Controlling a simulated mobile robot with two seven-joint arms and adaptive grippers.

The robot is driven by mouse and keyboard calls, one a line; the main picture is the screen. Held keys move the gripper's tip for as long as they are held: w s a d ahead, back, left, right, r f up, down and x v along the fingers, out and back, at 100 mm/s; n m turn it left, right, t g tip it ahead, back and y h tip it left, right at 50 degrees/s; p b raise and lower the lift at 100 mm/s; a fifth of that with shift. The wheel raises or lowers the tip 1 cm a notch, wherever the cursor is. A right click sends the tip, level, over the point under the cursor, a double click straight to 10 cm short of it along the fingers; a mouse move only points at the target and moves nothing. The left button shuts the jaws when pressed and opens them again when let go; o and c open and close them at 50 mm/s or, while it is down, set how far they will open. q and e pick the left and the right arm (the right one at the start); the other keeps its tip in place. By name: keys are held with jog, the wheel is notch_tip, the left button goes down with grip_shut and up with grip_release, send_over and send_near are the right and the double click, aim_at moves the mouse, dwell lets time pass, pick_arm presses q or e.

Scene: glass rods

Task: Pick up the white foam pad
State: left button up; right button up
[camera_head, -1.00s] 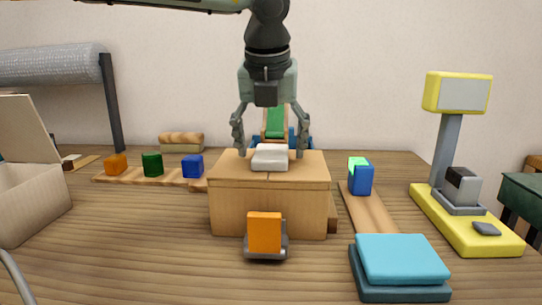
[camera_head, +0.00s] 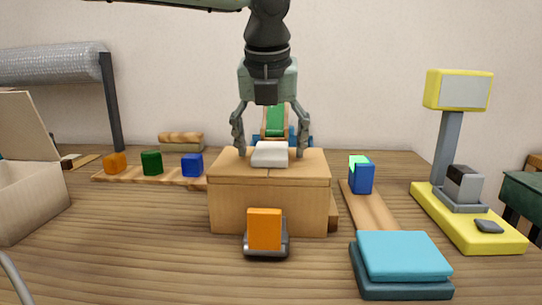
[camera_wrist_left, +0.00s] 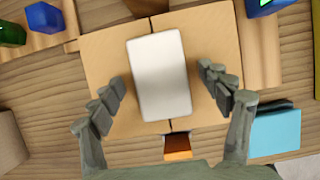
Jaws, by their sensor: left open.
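The white foam pad (camera_head: 270,154) lies flat on top of a closed cardboard box (camera_head: 269,204) in the middle of the table. In the left wrist view the pad (camera_wrist_left: 160,75) is a pale rectangle on the box's top flaps. My left gripper (camera_head: 270,150) points down over the box with its fingers spread open on either side of the pad. In the left wrist view its fingers (camera_wrist_left: 165,95) show gaps to the pad's sides, so they do not touch it. My right gripper is not in view.
An orange block (camera_head: 264,229) in a dark holder stands before the box. A blue block (camera_head: 361,179) stands on a wooden strip to the right. Coloured blocks (camera_head: 152,163) line a board at left.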

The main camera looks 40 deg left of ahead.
pick_arm(q)
jog(key=shift+c, duration=0.3)
jog(key=c, duration=1)
jog(key=shift+r, duration=0.1)
